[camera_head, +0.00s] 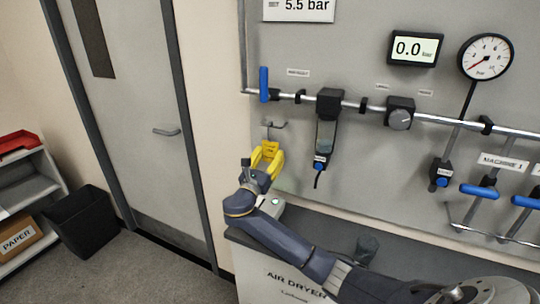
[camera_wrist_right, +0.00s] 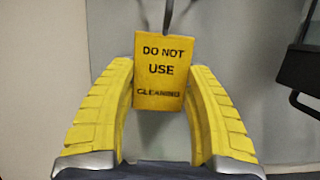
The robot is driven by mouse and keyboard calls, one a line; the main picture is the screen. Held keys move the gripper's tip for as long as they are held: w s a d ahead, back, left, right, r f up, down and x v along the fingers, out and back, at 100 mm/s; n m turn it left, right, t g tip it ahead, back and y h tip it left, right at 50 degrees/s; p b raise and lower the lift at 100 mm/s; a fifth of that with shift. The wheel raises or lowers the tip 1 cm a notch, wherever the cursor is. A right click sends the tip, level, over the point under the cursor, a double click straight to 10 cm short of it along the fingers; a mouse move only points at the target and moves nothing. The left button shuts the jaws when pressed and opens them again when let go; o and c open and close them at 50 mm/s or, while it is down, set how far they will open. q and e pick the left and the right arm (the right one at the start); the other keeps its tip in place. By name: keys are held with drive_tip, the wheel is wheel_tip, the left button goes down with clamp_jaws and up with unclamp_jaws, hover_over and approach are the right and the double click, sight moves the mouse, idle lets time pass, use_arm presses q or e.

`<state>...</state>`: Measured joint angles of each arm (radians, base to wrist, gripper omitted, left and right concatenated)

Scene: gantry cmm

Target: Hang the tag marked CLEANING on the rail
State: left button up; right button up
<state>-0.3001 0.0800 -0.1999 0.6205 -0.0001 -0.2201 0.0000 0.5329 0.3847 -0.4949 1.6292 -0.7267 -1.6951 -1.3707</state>
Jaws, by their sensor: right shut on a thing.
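The yellow tag reading DO NOT USE and CLEANING (camera_wrist_right: 160,72) hangs upright between the yellow fingers of my right gripper (camera_wrist_right: 160,110) in the right wrist view. The gripper is shut on the tag's lower part. A dark hook-like piece (camera_wrist_right: 168,14) shows at the tag's top edge; I cannot tell whether the tag is threaded on it. In the head view my right gripper (camera_head: 267,160) is at the panel's left side, just below a small grey rail with hooks (camera_head: 273,124). The tag is hard to separate from the fingers there. My left gripper is not in view.
A silver pipe with a blue-handled valve (camera_head: 264,84) runs above the small rail. A filter unit (camera_head: 326,130) hangs to its right. The air dryer (camera_head: 280,275) stands below. A door (camera_head: 140,120), black bin (camera_head: 80,220) and shelf are at the left.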

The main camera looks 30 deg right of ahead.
drive_tip(key=o, duration=1)
